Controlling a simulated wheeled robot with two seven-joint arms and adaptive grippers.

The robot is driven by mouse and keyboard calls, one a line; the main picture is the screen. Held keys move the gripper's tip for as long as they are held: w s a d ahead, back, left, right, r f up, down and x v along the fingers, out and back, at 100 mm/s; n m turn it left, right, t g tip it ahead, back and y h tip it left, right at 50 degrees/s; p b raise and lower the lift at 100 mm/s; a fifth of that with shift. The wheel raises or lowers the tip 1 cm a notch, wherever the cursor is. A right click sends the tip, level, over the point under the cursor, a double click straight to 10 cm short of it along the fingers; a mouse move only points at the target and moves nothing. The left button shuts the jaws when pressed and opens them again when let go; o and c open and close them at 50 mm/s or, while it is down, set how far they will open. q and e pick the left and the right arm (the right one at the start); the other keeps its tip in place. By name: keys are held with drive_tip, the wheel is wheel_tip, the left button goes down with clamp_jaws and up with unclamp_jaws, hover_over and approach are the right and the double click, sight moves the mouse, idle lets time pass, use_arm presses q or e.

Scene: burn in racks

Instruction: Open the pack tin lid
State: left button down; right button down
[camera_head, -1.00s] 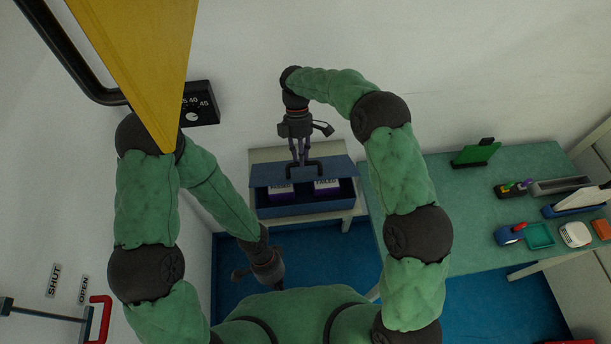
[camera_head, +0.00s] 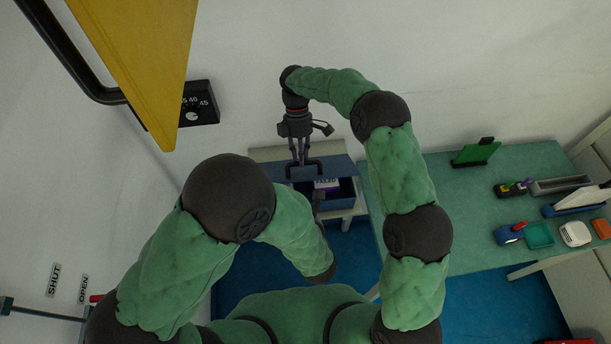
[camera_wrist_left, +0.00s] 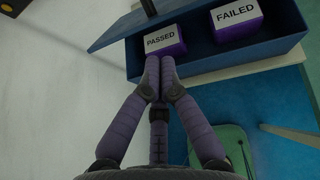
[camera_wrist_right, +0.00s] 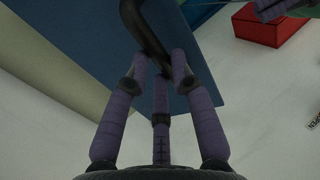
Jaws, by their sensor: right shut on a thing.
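The blue pack tin (camera_head: 346,196) stands on a pale shelf, and its lid (camera_head: 338,166) is raised. My right gripper (camera_head: 303,163) is shut on the lid's black handle. The handle (camera_wrist_right: 142,32) also shows between its fingers in the right wrist view, with the lid's blue panel (camera_wrist_right: 95,35) behind. In the left wrist view, my left gripper (camera_wrist_left: 160,60) has its fingertips together, at the tin's front wall by a purple block labelled PASSED (camera_wrist_left: 163,40). A second purple block, FAILED (camera_wrist_left: 237,18), sits beside it inside the tin. My left forearm partly hides the tin in the head view.
A green table (camera_head: 455,210) at the right holds several small items, including a green panel (camera_head: 476,153) and a teal tray (camera_head: 539,235). A black dial box (camera_head: 200,103) is on the left wall. A yellow panel (camera_head: 150,60) hangs at upper left.

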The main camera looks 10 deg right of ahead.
sight(305, 180)
drive_tip(key=shift+w+f, duration=0.25)
use_arm(q)
drive_tip(key=shift+m+t+h, duration=0.7)
drive_tip(key=shift+m+h, duration=0.1)
drive_tip(key=w+d, duration=0.1)
drive_tip(key=w, duration=0.2)
drive_tip(key=w+d+f, duration=0.1)
drive_tip(key=w, duration=0.2)
drive_tip(key=w+d, duration=0.1)
drive_tip(key=w, duration=0.2)
drive_tip(key=shift+w+d+f, duration=0.15)
drive_tip(key=shift+w+f, duration=0.05)
drive_tip(key=shift+w, duration=0.05)
